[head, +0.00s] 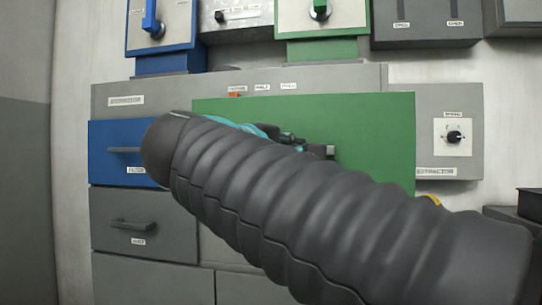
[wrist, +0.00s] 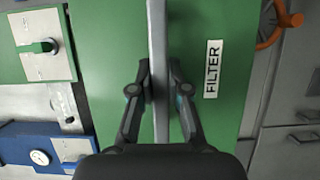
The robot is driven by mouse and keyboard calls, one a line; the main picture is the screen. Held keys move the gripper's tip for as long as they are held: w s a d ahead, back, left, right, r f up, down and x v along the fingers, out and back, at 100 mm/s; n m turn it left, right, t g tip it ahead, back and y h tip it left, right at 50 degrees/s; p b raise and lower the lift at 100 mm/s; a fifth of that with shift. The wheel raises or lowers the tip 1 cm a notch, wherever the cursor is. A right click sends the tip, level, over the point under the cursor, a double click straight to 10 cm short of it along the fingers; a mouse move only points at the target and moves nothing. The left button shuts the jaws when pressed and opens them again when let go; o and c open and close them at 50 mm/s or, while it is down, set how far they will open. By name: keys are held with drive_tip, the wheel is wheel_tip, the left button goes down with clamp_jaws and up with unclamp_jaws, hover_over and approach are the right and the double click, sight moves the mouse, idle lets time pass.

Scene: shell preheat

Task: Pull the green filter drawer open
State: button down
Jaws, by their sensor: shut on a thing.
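The green filter drawer (head: 375,150) shows in the head view as a wide green front, partly hidden by my arm. It looks larger than the blue drawer front and stands forward of the cabinet face. In the wrist view the green front (wrist: 105,60) carries a FILTER label (wrist: 213,69) and a long grey handle bar (wrist: 158,25). My gripper (wrist: 160,85) has one finger on each side of the bar and is shut on it. In the head view my arm hides most of the gripper, and only a bit of it shows above the arm.
A blue filter drawer (head: 105,152) is flush in the cabinet at left, above a grey drawer (head: 165,225). A grey box with a black knob (head: 454,137) is on the right. An orange ring (wrist: 297,20) shows at the wrist view's upper right.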

drive_tip(key=shift+s, duration=0.25)
drive_tip(key=c, duration=1.1)
unclamp_jaws()
drive_tip(key=shift+a, duration=0.1)
drive_tip(key=v, duration=1.2)
